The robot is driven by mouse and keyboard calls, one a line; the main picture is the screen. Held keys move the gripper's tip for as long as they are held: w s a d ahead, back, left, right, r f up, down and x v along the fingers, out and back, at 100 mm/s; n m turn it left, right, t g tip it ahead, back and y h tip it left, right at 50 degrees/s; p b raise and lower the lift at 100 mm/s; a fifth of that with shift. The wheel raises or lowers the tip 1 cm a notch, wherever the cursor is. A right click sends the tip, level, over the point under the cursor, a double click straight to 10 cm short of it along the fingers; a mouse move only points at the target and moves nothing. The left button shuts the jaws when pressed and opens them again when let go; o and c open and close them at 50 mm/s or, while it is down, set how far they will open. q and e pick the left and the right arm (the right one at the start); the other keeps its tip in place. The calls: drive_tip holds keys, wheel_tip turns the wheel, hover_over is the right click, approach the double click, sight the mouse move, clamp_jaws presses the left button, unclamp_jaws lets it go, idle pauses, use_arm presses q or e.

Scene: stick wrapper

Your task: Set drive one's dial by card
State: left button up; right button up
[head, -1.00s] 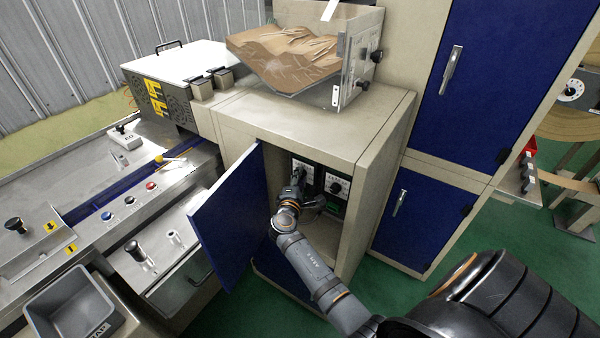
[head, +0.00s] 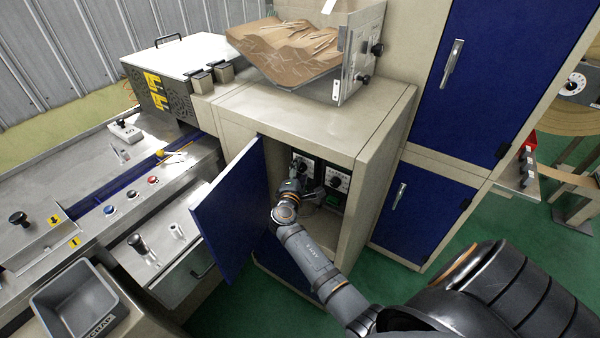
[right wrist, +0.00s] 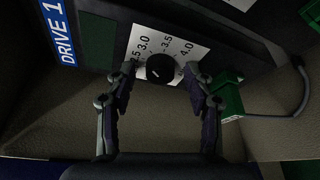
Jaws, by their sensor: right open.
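The drive one dial (right wrist: 160,68) is a black round knob on a white scale plate, beside a blue "DRIVE 1" label (right wrist: 60,30). The printed scale shows 3.0, 3.5 and 4.0; the knob's exact setting is too dark to read. My right gripper (right wrist: 163,88) is open, with one finger on each side below the knob, apart from it as far as I can tell. In the head view my right gripper (head: 316,192) is inside the open cabinet, by two dial panels (head: 303,164) (head: 338,181). My left gripper is not in view. I cannot identify a card.
The blue cabinet door (head: 228,205) stands open left of my right arm. The beige cabinet wall (head: 368,205) bounds the right side. A green connector (right wrist: 228,95) with a cable (right wrist: 303,85) lies right of the dial. A steel bench (head: 150,215) stands left.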

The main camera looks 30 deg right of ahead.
drive_tip(key=v, duration=0.7)
drive_tip(key=shift+s+a, duration=0.2)
drive_tip(key=shift+r, duration=0.1)
drive_tip(key=s+a+f+m+g+y, duration=0.1)
drive_tip(key=s+a+f+g+y, duration=0.2)
drive_tip(key=f, duration=0.8)
drive_tip(key=s+a+f+m+y, duration=0.1)
drive_tip(key=s+f+y, duration=0.1)
drive_tip(key=s+f, duration=0.65)
drive_tip(key=s+a+f+g+y, duration=0.1)
drive_tip(key=a+f+g+y, duration=0.15)
drive_tip(key=f, duration=1.15)
drive_tip(key=s+f+m+g+y, duration=0.1)
drive_tip(key=s+f+m, duration=0.2)
drive_tip(key=s, duration=0.7)
drive_tip(key=s+d+f+m+g+y, duration=0.1)
drive_tip(key=s+f+m+g, duration=0.1)
drive_tip(key=s+f, duration=0.5)
drive_tip(key=s+d+f+m+g+y, duration=0.1)
drive_tip(key=s+f+m, duration=0.4)
drive_tip(key=s, duration=0.9)
drive_tip(key=shift+s+d+f+g+y, duration=0.2)
drive_tip(key=shift+s+f+g+y, duration=0.15)
drive_tip(key=shift+f+g, duration=0.1)
